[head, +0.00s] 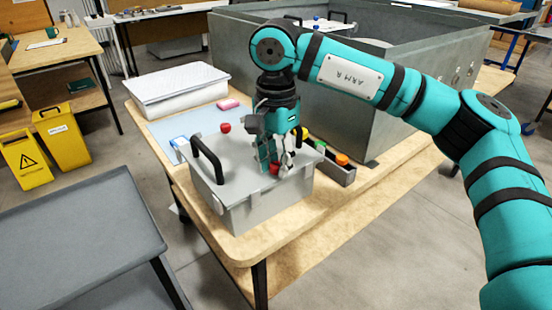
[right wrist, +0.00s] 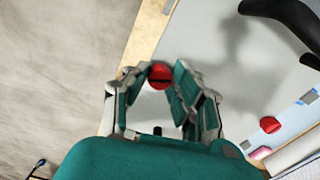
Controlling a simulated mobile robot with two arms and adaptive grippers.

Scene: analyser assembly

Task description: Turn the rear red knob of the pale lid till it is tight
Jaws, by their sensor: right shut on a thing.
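The pale lid (head: 240,165) sits on a grey box (head: 265,205) at the table's near corner, with a black handle (head: 207,158). One red knob (head: 225,128) stands at its far left edge, apart from my gripper; it also shows at the right in the right wrist view (right wrist: 269,125). A second red knob (head: 275,169) is at the lid's near right side. My right gripper (head: 279,164) points down and is shut on this second knob, which shows between the fingertips in the right wrist view (right wrist: 160,76). The fingers partly hide it. My left gripper is out of view.
A narrow dark tray (head: 338,171) with coloured caps lies right of the box. A large grey metal housing (head: 330,105) stands behind. A white container (head: 175,88), pink block (head: 229,103) and pale blue mat (head: 185,127) are at the back left.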

